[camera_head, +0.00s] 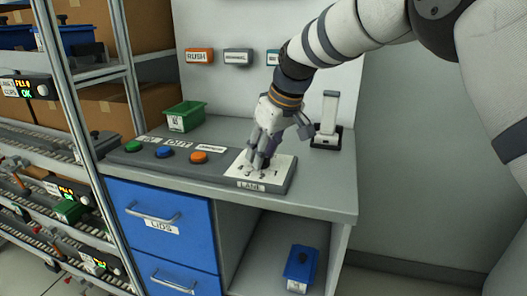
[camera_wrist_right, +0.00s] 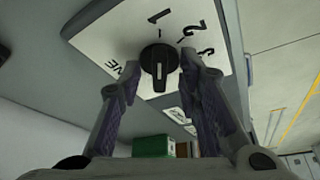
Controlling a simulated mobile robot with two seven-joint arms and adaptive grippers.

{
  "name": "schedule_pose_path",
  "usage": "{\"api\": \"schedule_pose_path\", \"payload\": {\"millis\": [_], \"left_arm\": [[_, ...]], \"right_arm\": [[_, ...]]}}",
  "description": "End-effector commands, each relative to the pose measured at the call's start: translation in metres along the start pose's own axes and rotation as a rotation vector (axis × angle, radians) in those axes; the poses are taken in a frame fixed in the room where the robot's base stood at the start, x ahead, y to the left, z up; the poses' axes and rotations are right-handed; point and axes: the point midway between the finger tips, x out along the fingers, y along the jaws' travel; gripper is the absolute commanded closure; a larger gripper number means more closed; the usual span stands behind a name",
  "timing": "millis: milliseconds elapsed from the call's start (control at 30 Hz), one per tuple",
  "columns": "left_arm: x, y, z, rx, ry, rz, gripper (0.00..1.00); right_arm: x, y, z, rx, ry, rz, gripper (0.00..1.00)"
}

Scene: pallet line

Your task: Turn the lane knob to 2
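The lane knob (camera_wrist_right: 157,61) is dark and round with a pale mark on its face. It sits on a white plate (camera_wrist_right: 118,37) printed with black numbers, a 2 among them. I cannot tell which number the mark points to. In the head view the plate (camera_head: 283,172), labelled LANE, is at the right end of the grey console, and the gripper hides the knob. My right gripper (camera_head: 260,160) is over the plate, pointing down. In the wrist view its fingers (camera_wrist_right: 162,73) are spread on either side of the knob, with visible gaps. My left gripper is not in view.
Green, blue and orange buttons (camera_head: 165,152) line the console (camera_head: 225,171) left of the plate. A green bin (camera_head: 184,117) stands behind them. A white upright device (camera_head: 328,122) stands on the counter to the right. Shelving stands at left.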

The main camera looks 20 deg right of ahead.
Motion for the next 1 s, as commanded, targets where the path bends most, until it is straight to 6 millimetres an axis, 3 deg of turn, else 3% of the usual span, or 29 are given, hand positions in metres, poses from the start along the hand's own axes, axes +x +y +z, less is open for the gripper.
{"api": "schedule_pose_path", "payload": {"millis": [200,333,367,733,1000], "left_arm": [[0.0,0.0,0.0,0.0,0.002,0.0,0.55],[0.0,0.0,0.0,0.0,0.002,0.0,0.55],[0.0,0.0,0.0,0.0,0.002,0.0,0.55],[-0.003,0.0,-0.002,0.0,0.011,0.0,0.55],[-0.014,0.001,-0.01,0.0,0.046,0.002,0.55]], "right_arm": [[-0.001,0.0,-0.001,0.0,0.002,0.001,0.68],[-0.001,0.0,0.0,0.0,0.001,0.001,0.98],[-0.001,0.0,0.0,0.0,0.001,0.001,1.0],[-0.002,0.0,-0.001,0.03,0.002,0.014,1.0],[-0.003,-0.003,-0.001,0.179,0.003,0.079,1.0]]}}
